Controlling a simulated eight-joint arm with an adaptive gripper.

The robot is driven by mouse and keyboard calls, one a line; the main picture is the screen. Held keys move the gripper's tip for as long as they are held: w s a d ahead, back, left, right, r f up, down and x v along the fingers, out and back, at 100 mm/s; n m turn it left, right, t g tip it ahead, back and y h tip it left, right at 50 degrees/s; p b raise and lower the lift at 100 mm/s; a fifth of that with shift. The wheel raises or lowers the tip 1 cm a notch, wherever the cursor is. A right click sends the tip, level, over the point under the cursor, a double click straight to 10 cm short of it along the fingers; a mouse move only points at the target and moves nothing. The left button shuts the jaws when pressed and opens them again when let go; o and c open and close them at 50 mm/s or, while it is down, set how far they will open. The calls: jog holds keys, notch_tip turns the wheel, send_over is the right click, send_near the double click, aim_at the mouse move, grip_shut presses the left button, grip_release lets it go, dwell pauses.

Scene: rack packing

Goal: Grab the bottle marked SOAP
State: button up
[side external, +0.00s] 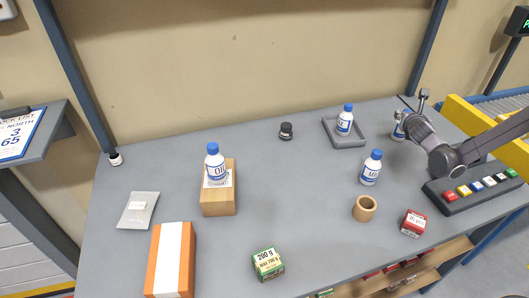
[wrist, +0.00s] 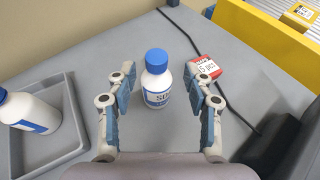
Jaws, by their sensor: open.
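The bottle lettered "SO…" (wrist: 157,85) is white with a blue cap and stands upright in the wrist view; the rest of its label is not readable. In the side view the bottle (side external: 397,132) is partly hidden by my arm. My gripper (wrist: 161,72) is open, with one finger on each side of the bottle and visible gaps to both. The side view shows my gripper (side external: 411,101) at the far right of the table. Three similar bottles stand elsewhere: one on a wooden block (side external: 214,166), one in a grey tray (side external: 345,120), one on the table (side external: 371,168).
A red box (wrist: 205,68) sits close behind the right finger. The grey tray's rim (wrist: 72,110) lies left of my gripper. A dark cable (wrist: 228,95) runs on the right. A button panel (side external: 470,190) and another red box (side external: 413,223) are near the right edge.

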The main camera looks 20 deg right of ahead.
jog(key=shift+x, duration=2.2)
jog(key=shift+w+a, duration=0.15)
grip_shut()
jog(key=shift+r, duration=0.1)
